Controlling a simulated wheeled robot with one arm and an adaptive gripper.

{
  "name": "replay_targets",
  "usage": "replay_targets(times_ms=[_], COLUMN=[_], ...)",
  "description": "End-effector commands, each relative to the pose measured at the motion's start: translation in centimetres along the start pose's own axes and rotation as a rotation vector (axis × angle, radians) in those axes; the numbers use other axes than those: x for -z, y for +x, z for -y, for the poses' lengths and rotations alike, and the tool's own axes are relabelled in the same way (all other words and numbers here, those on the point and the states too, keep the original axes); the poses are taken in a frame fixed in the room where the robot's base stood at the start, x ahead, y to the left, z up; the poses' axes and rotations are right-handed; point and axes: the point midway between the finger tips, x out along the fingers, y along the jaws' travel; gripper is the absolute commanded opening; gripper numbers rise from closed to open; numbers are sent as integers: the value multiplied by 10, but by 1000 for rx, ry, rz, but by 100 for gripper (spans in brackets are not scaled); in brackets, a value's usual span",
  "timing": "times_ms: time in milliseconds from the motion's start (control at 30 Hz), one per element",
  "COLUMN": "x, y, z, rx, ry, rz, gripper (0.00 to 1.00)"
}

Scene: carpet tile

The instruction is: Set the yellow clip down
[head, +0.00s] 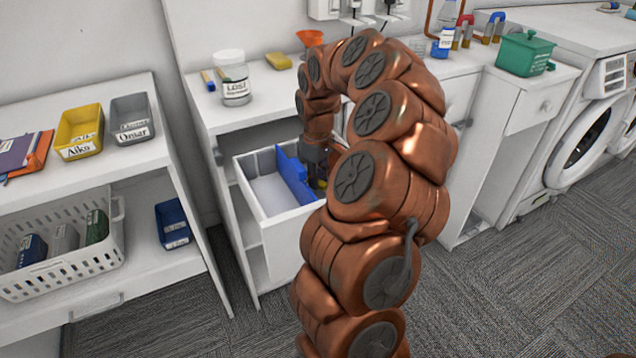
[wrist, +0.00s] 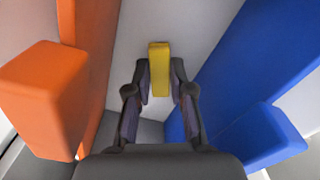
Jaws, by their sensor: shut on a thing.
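The yellow clip (wrist: 159,68) shows in the wrist view as a small upright yellow block between my fingertips. My gripper (wrist: 159,84) is shut on it, with one dark finger on each side. In the head view my gripper (head: 318,172) reaches down into the open white drawer (head: 262,212), to the right of a blue divider (head: 292,176). A bit of yellow shows by the fingers there. My arm hides the right part of the drawer. I cannot tell whether the clip touches the drawer floor.
In the wrist view an orange divider (wrist: 88,70) stands left of my gripper and a blue divider (wrist: 245,65) stands right, both close. On the counter are a white jar (head: 232,78), a yellow sponge (head: 278,61), an orange funnel (head: 310,38) and a green box (head: 524,53).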

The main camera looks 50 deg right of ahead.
Motion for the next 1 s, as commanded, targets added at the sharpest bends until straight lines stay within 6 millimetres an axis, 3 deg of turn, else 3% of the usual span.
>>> replay_targets(times_ms=[133, 533, 567, 733, 800, 1000], x=[-1, 0, 0, 0, 0, 0], y=[18, 24, 23, 22, 22, 22], z=[0, -1, -1, -1, 0, 0], rx=[2, -1, -1, -1, -1, -1], ry=[1, 1, 1, 1, 1, 1], rz=[3, 0, 0, 0, 0, 0], gripper=[3, 3, 24, 41, 47, 47])
